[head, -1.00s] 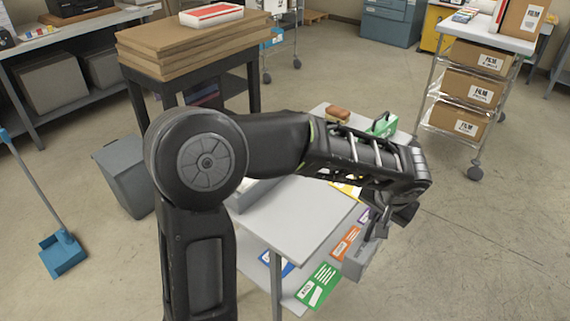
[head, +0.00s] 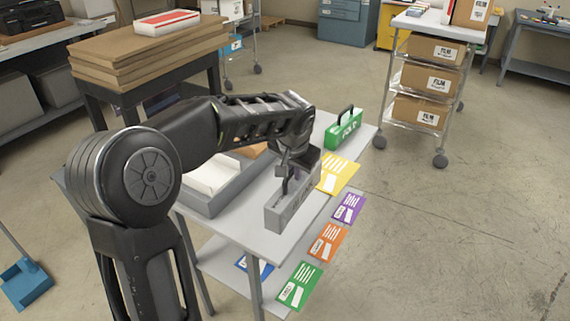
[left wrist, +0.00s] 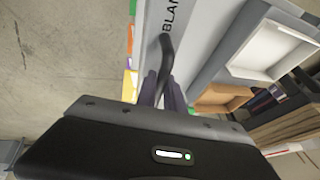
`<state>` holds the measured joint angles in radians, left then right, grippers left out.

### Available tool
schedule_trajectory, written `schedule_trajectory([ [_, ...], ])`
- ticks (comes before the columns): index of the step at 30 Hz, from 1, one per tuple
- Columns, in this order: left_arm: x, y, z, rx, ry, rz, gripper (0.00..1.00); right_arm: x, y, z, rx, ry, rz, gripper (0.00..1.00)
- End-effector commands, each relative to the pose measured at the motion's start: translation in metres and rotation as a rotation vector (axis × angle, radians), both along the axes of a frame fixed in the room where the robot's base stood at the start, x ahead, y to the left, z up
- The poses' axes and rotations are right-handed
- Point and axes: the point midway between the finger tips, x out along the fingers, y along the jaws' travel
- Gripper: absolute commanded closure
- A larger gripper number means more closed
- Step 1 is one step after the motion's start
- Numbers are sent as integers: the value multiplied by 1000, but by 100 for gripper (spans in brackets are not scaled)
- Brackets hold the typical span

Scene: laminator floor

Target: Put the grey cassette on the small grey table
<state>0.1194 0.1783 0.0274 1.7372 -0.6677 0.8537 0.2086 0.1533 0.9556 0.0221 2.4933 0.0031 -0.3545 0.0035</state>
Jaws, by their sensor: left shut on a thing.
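The grey cassette (head: 292,208) is a slim box with a black handle on top. My left gripper (head: 289,172) is shut on its handle and holds it upright over the front right part of the small grey table (head: 238,226). I cannot tell whether its underside touches the tabletop. In the left wrist view my fingers (left wrist: 163,92) grip the dark handle, and the cassette (left wrist: 172,28) shows part of a "BLAN" label. My right gripper is not in view.
A grey tray (head: 203,198) with white content sits on the table behind the cassette. A green cassette (head: 343,130) stands at the far end. Coloured cards, including a yellow one (head: 337,173), line the right side. A film-box cart (head: 428,80) stands beyond, with clear floor at right.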

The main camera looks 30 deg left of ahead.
Motion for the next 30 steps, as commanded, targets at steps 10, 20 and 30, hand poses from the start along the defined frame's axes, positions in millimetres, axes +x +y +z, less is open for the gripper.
schedule_trajectory([
  [10, 1, 73, 13, 1, -2, -33, 100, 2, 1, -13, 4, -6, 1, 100],
  [20, 1, 72, 7, 1, 1, -35, 100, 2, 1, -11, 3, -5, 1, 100],
  [30, 0, 72, -45, 1, 2, -34, 100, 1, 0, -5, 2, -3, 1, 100],
])
